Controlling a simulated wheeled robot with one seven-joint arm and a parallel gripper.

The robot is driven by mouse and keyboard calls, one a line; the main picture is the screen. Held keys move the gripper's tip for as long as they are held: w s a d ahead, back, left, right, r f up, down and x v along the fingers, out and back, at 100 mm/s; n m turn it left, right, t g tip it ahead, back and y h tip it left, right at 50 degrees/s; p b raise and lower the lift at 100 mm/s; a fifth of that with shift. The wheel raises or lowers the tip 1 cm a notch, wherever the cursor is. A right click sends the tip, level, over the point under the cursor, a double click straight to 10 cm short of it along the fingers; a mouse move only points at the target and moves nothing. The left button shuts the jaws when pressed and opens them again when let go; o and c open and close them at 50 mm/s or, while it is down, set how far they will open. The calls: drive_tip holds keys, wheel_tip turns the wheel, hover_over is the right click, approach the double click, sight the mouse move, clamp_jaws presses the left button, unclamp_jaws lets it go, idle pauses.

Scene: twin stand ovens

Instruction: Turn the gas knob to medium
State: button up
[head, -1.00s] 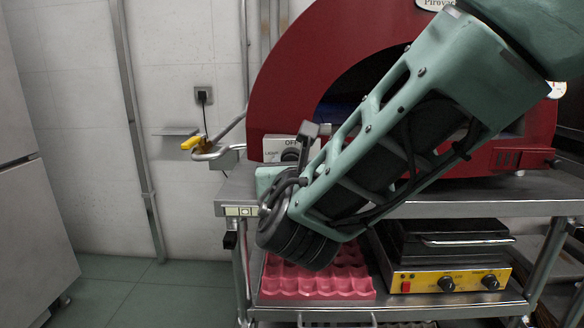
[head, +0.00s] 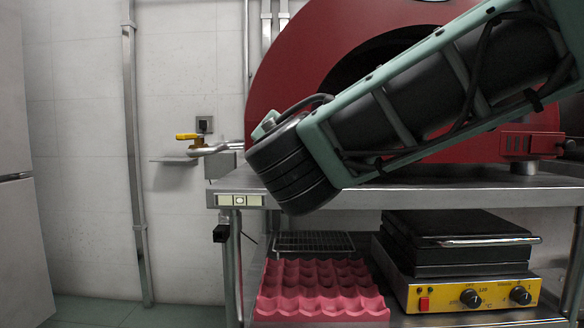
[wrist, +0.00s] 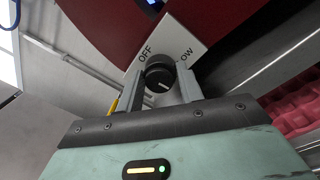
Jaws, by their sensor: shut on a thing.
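The gas knob (wrist: 158,72) is dark and round and sits on a white panel (wrist: 193,42) in the wrist view. "OFF" is printed to its upper left and letters reading "OW" to its right. A pale mark shows on the knob's lower face, toward my gripper. My gripper (wrist: 161,84) has one finger on each side of the knob and is shut on it. In the head view my arm hides the knob and its panel, and only a small green part of my gripper shows.
The red oven (head: 285,85) stands on a steel stand (head: 440,190). A yellow-handled valve and pipe (head: 187,137) stick out at its left. Below are a pink tray (head: 320,290), a wire rack (head: 313,243) and a yellow-fronted grill (head: 470,293). The floor at left is clear.

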drive_tip(key=shift+m+b, duration=0.6)
drive_tip(key=o, duration=1)
drive_tip(key=s+p, duration=0.3)
drive_tip(key=s, duration=1.4)
drive_tip(key=shift+s+f, duration=0.25)
drive_tip(key=shift+f, duration=0.2)
